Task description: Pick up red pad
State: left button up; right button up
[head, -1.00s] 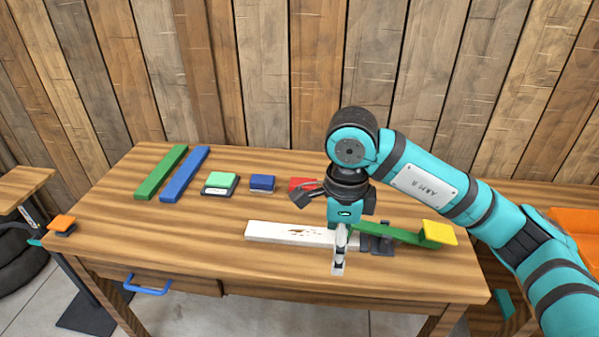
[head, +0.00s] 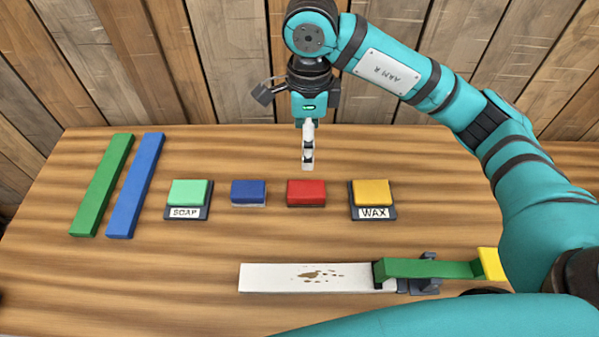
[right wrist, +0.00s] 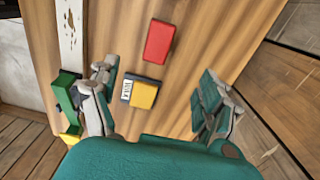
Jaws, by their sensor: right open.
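The red pad (head: 306,193) lies on the wooden table between the blue pad (head: 249,192) and the yellow wax pad (head: 372,192). My right gripper (head: 307,165) points down and appears just behind the red pad in the head view, apart from it. In the right wrist view its two fingers (right wrist: 155,100) are spread wide with nothing held. There the red pad (right wrist: 158,41) lies above the line of the fingers, and the wax pad (right wrist: 144,94) shows between them. My left gripper is not in view.
A green soap pad (head: 189,192) sits in a labelled holder. Green (head: 103,186) and blue (head: 136,187) bars lie at the left. A stained white board (head: 305,278) lies in front, with a green bar (head: 430,268) on its right end. A wooden wall (head: 230,60) stands behind.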

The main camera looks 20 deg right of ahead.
send_near(306, 188)
notch_tip(306, 188, down, 5)
jog(key=shift+f+p, duration=0.1)
jog(key=shift+p, duration=0.65)
jog(key=shift+s+f, duration=0.1)
jog(key=shift+f, duration=0.4)
notch_tip(306, 188, down, 4)
jog(key=shift+f+p, duration=0.15)
jog(key=shift+p, duration=0.65)
jog(key=shift+f, duration=0.3)
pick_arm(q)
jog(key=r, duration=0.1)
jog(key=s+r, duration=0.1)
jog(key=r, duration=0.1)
pick_arm(e)
jog(key=c, duration=1.3)
jog(key=shift+r, duration=0.15)
